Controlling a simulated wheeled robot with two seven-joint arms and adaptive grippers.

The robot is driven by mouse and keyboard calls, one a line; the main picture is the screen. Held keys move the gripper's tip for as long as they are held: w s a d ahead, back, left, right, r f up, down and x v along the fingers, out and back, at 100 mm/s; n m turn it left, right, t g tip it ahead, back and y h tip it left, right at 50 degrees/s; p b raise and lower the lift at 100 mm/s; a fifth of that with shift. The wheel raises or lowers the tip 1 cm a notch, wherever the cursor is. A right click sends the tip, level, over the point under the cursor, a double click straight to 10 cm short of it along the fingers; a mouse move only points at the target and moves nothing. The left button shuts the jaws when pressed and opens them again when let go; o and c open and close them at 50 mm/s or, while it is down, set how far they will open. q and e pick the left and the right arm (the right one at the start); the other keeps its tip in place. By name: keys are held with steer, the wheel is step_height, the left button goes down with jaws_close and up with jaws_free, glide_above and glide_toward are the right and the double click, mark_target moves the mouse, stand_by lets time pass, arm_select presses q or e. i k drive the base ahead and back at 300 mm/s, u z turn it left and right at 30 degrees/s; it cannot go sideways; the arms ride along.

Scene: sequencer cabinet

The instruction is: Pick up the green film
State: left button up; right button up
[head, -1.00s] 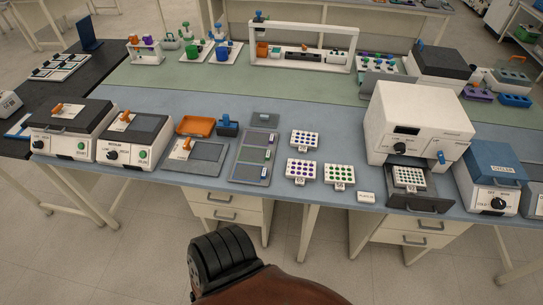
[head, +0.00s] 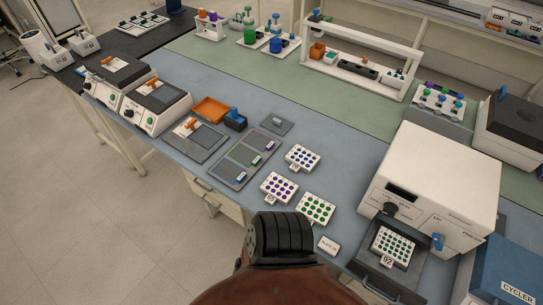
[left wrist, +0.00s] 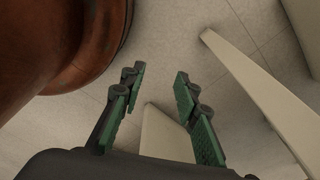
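A grey holder (head: 236,185) with several flat film panels lies on the blue bench top. Its middle panel (head: 243,155) looks greenish and may be the green film; small coloured tabs sit along the panels' right ends, too small to tell apart surely. My left gripper (left wrist: 156,78) shows in the left wrist view, with its two green-padded fingers apart and nothing between them. It is over the floor beside pale bench legs, and no film is in that view. My grippers are not seen in the head view.
Well plates (head: 279,188) and a small white label block (head: 329,246) lie right of the holder. An orange tray (head: 210,108) and a grey pad (head: 196,143) are left of it. A white machine (head: 432,185) with an open drawer stands at right.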

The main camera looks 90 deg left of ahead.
mark_target(244, 155)
steer(key=u, duration=0.25)
steer(key=i, duration=0.1)
steer(key=u, duration=2.95)
